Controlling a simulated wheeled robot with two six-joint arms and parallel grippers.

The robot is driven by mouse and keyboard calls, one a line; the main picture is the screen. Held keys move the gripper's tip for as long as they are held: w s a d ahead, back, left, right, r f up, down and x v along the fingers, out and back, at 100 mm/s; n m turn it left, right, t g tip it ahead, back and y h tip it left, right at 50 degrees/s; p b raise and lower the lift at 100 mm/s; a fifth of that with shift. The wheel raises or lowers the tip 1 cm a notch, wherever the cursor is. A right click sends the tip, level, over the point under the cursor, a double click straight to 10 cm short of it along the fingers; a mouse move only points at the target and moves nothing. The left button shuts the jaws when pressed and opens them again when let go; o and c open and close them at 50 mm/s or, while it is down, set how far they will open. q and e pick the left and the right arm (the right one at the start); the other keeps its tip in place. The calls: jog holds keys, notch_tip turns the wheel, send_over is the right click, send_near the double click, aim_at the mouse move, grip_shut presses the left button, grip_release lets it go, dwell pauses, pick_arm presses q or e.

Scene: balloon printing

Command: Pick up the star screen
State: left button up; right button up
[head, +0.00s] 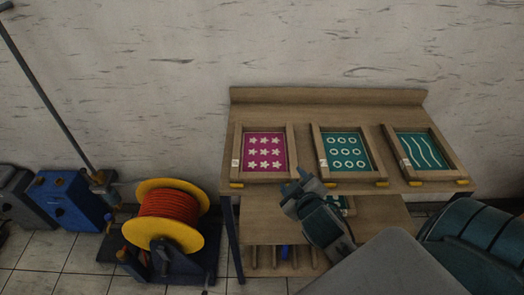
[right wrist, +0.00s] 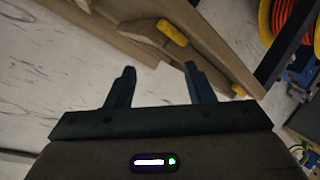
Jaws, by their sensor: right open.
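The star screen (head: 264,152) is a pink panel with white stars in a wooden frame. It lies at the left on the wooden table top, with yellow pieces along its front edge. My right gripper (head: 299,183) is open and empty in front of the table, just right of the star screen's front right corner and apart from it as far as I can tell. In the right wrist view its two dark fingers (right wrist: 159,68) are spread with nothing between them. Wood with a yellow piece (right wrist: 172,32) shows beyond the fingers; I cannot tell which frame it is. My left gripper is out of view.
A green screen with rings (head: 346,151) and a green screen with wavy lines (head: 421,150) lie to the right on the table (head: 330,97). A lower shelf (head: 265,226) is below. An orange hose reel (head: 168,205) and a blue box (head: 68,200) stand left.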

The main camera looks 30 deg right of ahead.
jog(key=w+a+r+n+t+y, duration=0.2)
jog(key=w+r+n+t, duration=0.15)
jog(key=r, duration=0.35)
jog(key=w+a+r+n+t+y, duration=0.1)
jog(key=w+r+n+t+y, duration=0.15)
jog(key=r+n+t, duration=0.4)
jog(key=a+r+n+g+y, duration=0.75)
jog(key=a+n+y, duration=0.25)
jog(key=n+y, duration=0.8)
jog(key=n+g+h, duration=1.3)
jog(key=n+h, duration=0.1)
jog(key=n, duration=0.1)
send_near(262, 175)
jog(key=p+x, duration=0.1)
jog(key=x, duration=0.2)
jog(key=shift+s+a+f, duration=0.1)
jog(key=shift+f, duration=0.1)
jog(key=shift+f+p, duration=0.2)
jog(key=shift+p, duration=0.3)
jog(key=p+x, duration=0.2)
jog(key=x, duration=0.2)
jog(key=shift+w+a+f, duration=0.1)
jog(key=shift+w+f, duration=0.1)
jog(key=shift+f+n, duration=0.25)
jog(key=shift+n, duration=0.05)
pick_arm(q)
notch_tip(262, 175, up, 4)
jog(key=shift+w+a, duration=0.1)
pick_arm(e)
grip_shut()
